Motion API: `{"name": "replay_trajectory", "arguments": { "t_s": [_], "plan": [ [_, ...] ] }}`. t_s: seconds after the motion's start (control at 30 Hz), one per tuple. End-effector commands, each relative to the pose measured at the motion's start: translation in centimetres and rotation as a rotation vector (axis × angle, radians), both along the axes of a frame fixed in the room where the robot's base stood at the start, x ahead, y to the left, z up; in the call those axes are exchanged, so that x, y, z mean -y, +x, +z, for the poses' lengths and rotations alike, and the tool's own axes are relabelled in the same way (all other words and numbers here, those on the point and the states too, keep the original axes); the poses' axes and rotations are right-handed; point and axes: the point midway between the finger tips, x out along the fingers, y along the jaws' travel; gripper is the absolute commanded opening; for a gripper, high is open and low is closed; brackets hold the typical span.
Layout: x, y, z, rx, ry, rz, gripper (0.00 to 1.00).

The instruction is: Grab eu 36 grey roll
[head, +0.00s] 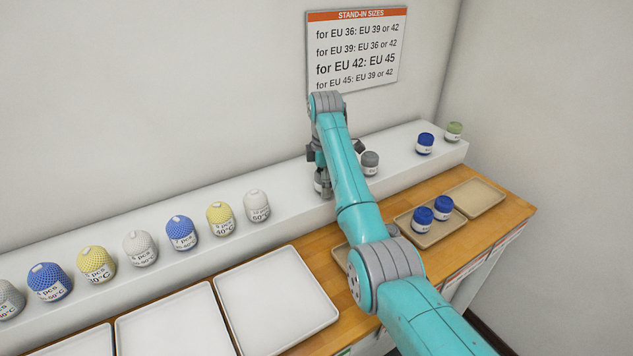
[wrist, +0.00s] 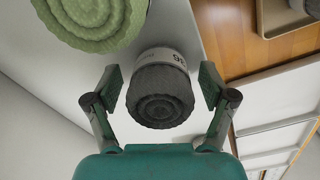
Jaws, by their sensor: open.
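In the wrist view a dark grey roll (wrist: 160,95) with a white label band stands between the fingers of my gripper (wrist: 160,82). The fingers are open, one on each side of the roll, with a visible gap on both sides. The label digits are upside down and partly cut off; they look like 36. In the head view my gripper (head: 322,168) is over the white shelf, largely behind my arm. Only a sliver of a roll (head: 318,186) shows beneath it. Another grey roll (head: 370,162) stands on the shelf just right of my arm.
A green roll (wrist: 88,18) is close beside the grey one in the wrist view. On the shelf (head: 290,205), several blue, yellow and white packs stand to the left; a blue roll (head: 425,143) and green roll (head: 454,131) stand right.

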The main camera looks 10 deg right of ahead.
Motion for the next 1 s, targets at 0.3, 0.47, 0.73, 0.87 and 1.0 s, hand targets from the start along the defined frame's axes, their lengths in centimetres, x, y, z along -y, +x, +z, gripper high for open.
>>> {"name": "replay_trajectory", "arguments": {
  "t_s": [0.3, 0.47, 0.73, 0.87, 1.0],
  "plan": [
    [0.1, 0.0, -0.1, 0.001, 0.000, 0.001, 0.60],
    [0.0, 0.0, -0.1, 0.001, 0.000, 0.001, 0.20],
    [0.0, 0.0, -0.1, 0.001, 0.000, 0.001, 0.17],
    [-0.3, 0.1, 0.5, 0.002, 0.000, 0.002, 0.17],
    [-1.2, 0.2, 2.5, 0.004, 0.001, 0.002, 0.17]
  ]
}}
